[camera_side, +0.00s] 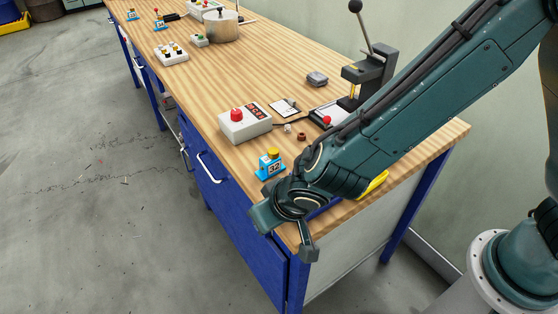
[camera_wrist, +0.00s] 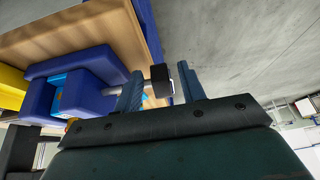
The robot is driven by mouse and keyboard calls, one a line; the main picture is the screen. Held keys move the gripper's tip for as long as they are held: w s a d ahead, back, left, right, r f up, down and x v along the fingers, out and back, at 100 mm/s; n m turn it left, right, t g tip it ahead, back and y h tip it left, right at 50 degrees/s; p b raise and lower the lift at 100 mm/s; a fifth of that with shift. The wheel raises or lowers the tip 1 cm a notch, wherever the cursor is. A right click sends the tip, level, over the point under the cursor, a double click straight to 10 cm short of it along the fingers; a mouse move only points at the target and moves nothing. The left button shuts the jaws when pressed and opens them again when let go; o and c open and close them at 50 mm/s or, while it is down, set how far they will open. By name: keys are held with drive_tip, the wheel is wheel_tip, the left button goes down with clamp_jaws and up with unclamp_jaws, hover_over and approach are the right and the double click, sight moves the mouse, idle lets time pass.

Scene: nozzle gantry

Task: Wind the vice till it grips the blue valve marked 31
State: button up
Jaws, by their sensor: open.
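In the wrist view a dark blue vice (camera_wrist: 88,62) sits at the bench edge. A light blue part (camera_wrist: 57,98), perhaps the valve, shows between its jaws. I cannot read a number on it or tell if the jaws touch it. A black block (camera_wrist: 160,80) on a pale rod, seemingly the vice's handle, lies between the fingers of my open gripper (camera_wrist: 160,70), with a gap visible on the right. In the side view my gripper (camera_side: 287,234) is at the bench's near end and hides most of the vice, leaving a blue sliver (camera_side: 322,207).
A blue valve marked 32 (camera_side: 270,165) with a yellow cap stands close to my wrist. Behind it are a white box with a red button (camera_side: 244,126), a clipboard (camera_side: 284,107) and a lever press (camera_side: 366,75). Further back stands a metal pot (camera_side: 221,27). The floor before the bench is clear.

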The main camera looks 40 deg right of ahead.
drive_tip(key=v, duration=1.3)
drive_tip(key=shift+d, duration=0.1)
drive_tip(key=d+r, duration=0.4)
drive_tip(key=d, duration=0.4)
drive_tip(key=d+r, duration=0.4)
drive_tip(key=d, duration=0.4)
drive_tip(key=s+d+r, duration=0.3)
drive_tip(key=s+d, duration=0.8)
drive_tip(key=d, duration=0.1)
drive_tip(key=shift+s+r, duration=0.15)
drive_tip(key=shift+s, duration=0.25)
